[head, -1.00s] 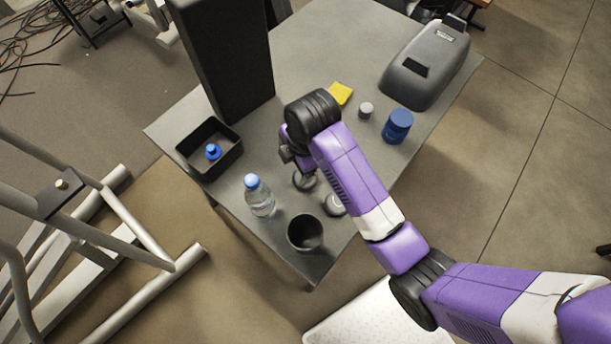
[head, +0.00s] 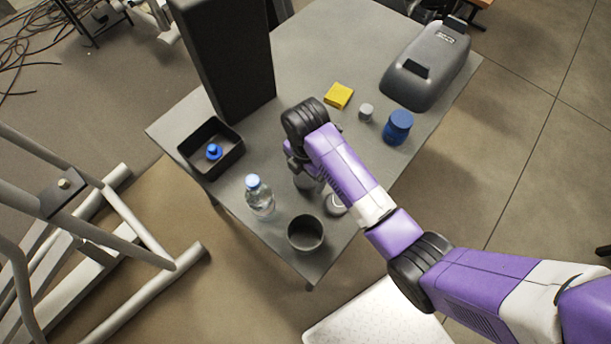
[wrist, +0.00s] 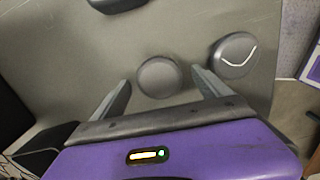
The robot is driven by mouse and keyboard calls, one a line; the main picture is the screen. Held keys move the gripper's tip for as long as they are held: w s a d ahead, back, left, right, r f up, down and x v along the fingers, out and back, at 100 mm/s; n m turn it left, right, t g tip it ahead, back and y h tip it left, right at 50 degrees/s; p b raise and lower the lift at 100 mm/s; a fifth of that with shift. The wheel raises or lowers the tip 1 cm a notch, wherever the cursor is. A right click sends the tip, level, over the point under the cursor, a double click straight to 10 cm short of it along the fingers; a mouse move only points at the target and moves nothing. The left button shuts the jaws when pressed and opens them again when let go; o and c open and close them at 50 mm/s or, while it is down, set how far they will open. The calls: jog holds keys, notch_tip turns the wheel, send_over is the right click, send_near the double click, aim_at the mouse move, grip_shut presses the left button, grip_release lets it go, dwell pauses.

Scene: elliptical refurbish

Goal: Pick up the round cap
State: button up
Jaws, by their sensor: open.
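A plain grey round cap (wrist: 158,77) lies on the table between the two fingertips of my gripper (wrist: 162,80) in the wrist view. My gripper is open and no contact with the cap shows. A second grey round piece with a white curved line (wrist: 233,55) lies just to the right, outside the right finger. In the head view my gripper is pointed down over the table and its fingers are mostly hidden by my wrist. The plain cap (head: 308,185) is partly hidden there; the marked piece (head: 337,205) shows beside my forearm.
A dark cup (head: 305,234) and a clear bottle (head: 260,198) stand near the front edge. A black bin (head: 232,160) with a blue item is at left. A tall black box (head: 225,60), yellow block (head: 339,95), small grey cylinder (head: 366,112) and blue jar (head: 398,127) stand farther off.

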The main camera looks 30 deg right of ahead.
jog(key=shift+c, duration=0.5)
jog(key=c, duration=1.3)
jog(key=shift+c, duration=0.2)
